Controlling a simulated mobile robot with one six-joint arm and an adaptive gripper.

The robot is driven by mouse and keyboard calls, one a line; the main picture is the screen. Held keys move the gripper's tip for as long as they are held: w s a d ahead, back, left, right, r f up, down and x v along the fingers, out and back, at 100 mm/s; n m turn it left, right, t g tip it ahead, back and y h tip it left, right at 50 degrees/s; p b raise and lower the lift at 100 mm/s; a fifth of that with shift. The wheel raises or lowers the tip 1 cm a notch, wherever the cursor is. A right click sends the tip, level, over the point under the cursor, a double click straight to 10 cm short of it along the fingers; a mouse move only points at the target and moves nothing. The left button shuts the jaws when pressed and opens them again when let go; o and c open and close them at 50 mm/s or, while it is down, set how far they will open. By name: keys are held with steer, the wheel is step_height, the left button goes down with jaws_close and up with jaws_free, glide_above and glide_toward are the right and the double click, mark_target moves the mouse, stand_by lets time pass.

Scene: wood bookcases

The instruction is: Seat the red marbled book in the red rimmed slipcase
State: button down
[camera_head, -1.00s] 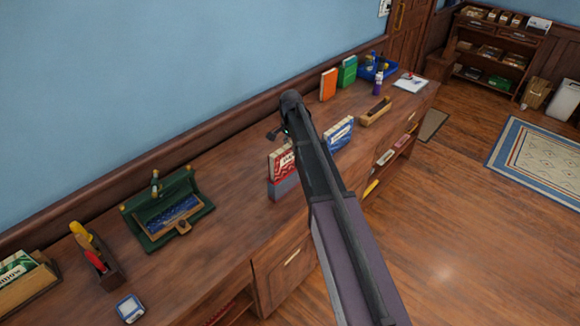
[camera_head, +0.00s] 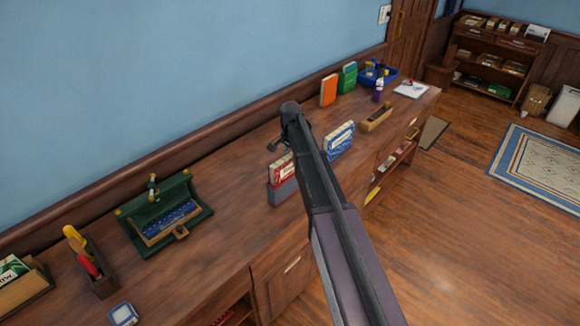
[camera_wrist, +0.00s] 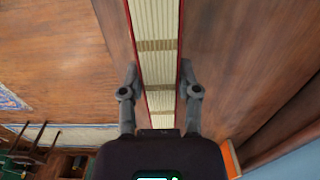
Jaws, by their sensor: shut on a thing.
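The red marbled book (camera_head: 281,171) stands upright, with its lower part inside a grey-blue slipcase (camera_head: 284,191) near the desk's front edge. Its upper part shows above the slipcase. In the wrist view, the book's cream page edges (camera_wrist: 158,35) run between two thin red covers. My gripper (camera_wrist: 159,72) is shut on the book, one finger against each cover. In the head view, my arm hides the right side of the book and most of the gripper.
A blue-and-white patterned book (camera_head: 338,138) stands just right of my arm. A small wooden tray (camera_head: 376,118), an orange book (camera_head: 328,91) and a green book (camera_head: 347,77) are beyond. An open green case (camera_head: 166,214) is at left, with bare desk between it and the slipcase.

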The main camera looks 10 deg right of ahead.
mark_target(291, 165)
steer(key=shift+f+b, duration=2)
steer(key=shift+f, duration=0.2)
steer(key=shift+c, duration=1.6)
jaws_free()
steer(key=shift+r, duration=0.2)
step_height(291, 165, up, 12)
steer(key=p, duration=1.2)
steer(key=shift+s, duration=0.1)
